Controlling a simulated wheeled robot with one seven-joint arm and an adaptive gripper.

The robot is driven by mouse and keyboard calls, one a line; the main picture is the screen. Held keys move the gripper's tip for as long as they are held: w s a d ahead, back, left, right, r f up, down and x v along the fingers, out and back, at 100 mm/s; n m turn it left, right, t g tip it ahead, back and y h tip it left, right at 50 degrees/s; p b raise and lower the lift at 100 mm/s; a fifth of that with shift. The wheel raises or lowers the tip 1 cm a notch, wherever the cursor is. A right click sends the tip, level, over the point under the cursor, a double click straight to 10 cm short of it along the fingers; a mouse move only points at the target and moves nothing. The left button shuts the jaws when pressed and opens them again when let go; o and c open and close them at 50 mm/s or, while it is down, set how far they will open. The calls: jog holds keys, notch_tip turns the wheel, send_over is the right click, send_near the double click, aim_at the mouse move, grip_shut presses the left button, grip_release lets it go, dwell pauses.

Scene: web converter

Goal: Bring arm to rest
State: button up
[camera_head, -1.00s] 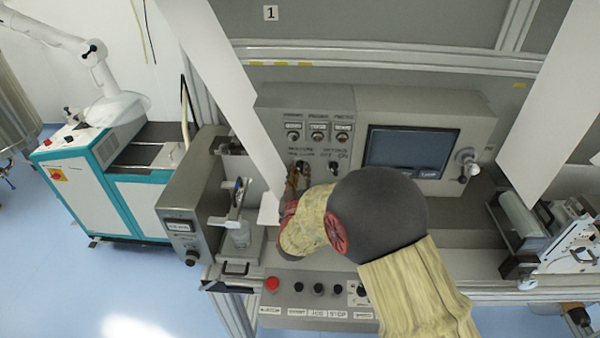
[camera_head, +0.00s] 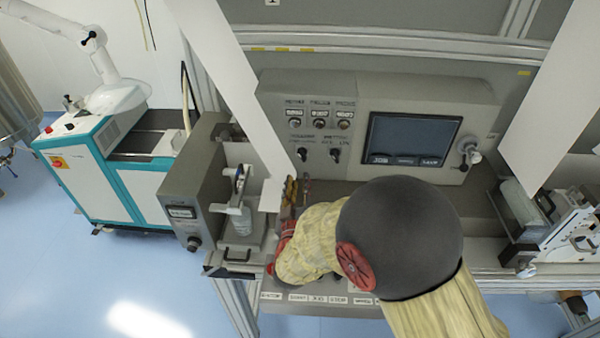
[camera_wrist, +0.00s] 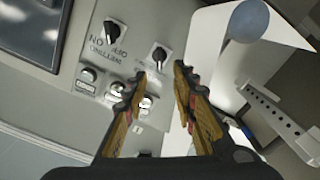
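My gripper (camera_head: 298,182) is in front of the control panel (camera_head: 405,92), just below its lower row of knobs. In the wrist view my gripper (camera_wrist: 161,72) has its two yellow-brown fingers apart, with nothing between them. The panel face with black knobs (camera_wrist: 158,58) shows beyond the fingertips, apart from them. My arm is bent, with a large dark joint cover in front of the console in the head view. It hides the push buttons on the lower ledge.
A dark screen (camera_head: 411,138) sits right of the knobs. White web sheets (camera_head: 225,85) slope down on the left and on the right (camera_head: 555,90). A grey box unit (camera_head: 188,185) stands at left. A teal-and-white cabinet (camera_head: 85,165) stands beyond it. Blue floor is clear at lower left.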

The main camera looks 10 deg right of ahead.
jog(key=shift+s+a, duration=0.2)
jog(key=shift+s, duration=0.4)
jog(key=s+a+r+g+y+b, duration=0.1)
jog(key=s+a+r+g+y, duration=0.35)
jog(key=r+y, duration=0.25)
jog(key=s+d+m+g, duration=0.1)
jog(key=s+d+g, duration=0.2)
jog(key=s, duration=0.9)
jog(key=s+d+r+m+g+h+b, duration=0.1)
jog(key=s+d+g, duration=0.3)
jog(key=s, duration=0.9)
jog(key=shift+d+m, duration=0.3)
jog(key=shift+d, duration=0.35)
